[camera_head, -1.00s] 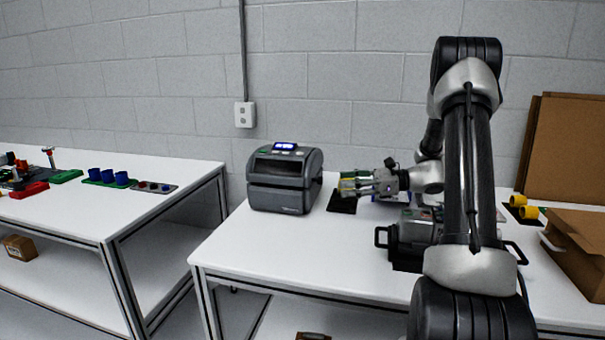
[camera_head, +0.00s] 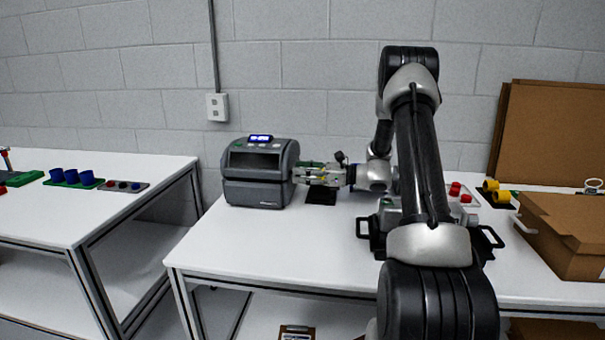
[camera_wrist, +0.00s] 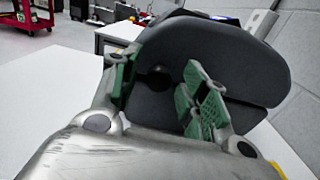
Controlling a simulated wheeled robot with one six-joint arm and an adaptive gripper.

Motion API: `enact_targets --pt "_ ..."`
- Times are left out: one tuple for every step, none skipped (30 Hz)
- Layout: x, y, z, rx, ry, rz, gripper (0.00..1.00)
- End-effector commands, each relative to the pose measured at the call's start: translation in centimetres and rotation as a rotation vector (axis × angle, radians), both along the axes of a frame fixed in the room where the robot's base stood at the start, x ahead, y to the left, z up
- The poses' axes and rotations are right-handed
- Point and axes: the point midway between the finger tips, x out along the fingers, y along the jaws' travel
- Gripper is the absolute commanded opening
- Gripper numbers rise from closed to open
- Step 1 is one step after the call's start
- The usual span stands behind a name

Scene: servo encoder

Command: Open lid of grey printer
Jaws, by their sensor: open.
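The grey printer (camera_head: 258,172) stands at the back left of the near white table, with its lid down and a lit blue display on top. My gripper (camera_head: 298,174) is at the printer's right side, level with the upper part of its body. In the wrist view the printer's dark side panel (camera_wrist: 215,55) fills the middle, and a round dark recess shows on it. My gripper's green-padded fingers (camera_wrist: 160,90) are spread apart in front of that panel, with nothing between them. I cannot tell whether a finger touches the printer.
A black pad (camera_head: 321,196) lies right of the printer under my gripper. A dark tray with handles (camera_head: 364,228) stands partly behind my arm. Yellow cylinders (camera_head: 497,190) and a cardboard box (camera_head: 565,235) are on the right. The table's front middle (camera_head: 270,240) is clear.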

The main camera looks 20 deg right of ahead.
Motion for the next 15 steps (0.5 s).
enact_targets --pt "-0.01 -0.01 0.00 0.000 0.000 0.000 0.45" --pt "-0.01 -0.02 0.00 0.000 0.000 0.000 0.45" --pt "-0.01 -0.02 0.00 0.000 0.000 0.000 0.43" --pt "-0.01 -0.02 0.00 0.000 0.000 0.000 0.37" --pt "-0.01 -0.02 0.00 0.000 0.000 0.000 0.32" --pt "-0.02 -0.02 0.00 0.000 0.000 0.000 0.25" --pt "-0.02 -0.02 0.00 0.000 0.000 0.000 0.19" --pt "-0.02 -0.02 0.00 0.000 0.000 0.000 0.14" --pt "-0.02 -0.02 0.00 0.000 0.000 0.000 0.07" --pt "-0.02 -0.02 0.00 0.000 0.000 0.000 0.01" --pt "-0.02 -0.02 0.00 0.000 0.000 0.000 0.00" --pt "-0.02 -0.03 0.00 0.000 0.000 0.000 0.00" --pt "-0.02 -0.03 0.00 0.000 0.000 0.000 0.00" --pt "-0.02 -0.03 0.00 -0.001 0.001 0.000 0.00" --pt "-0.02 -0.03 0.01 -0.001 0.001 0.000 0.00"
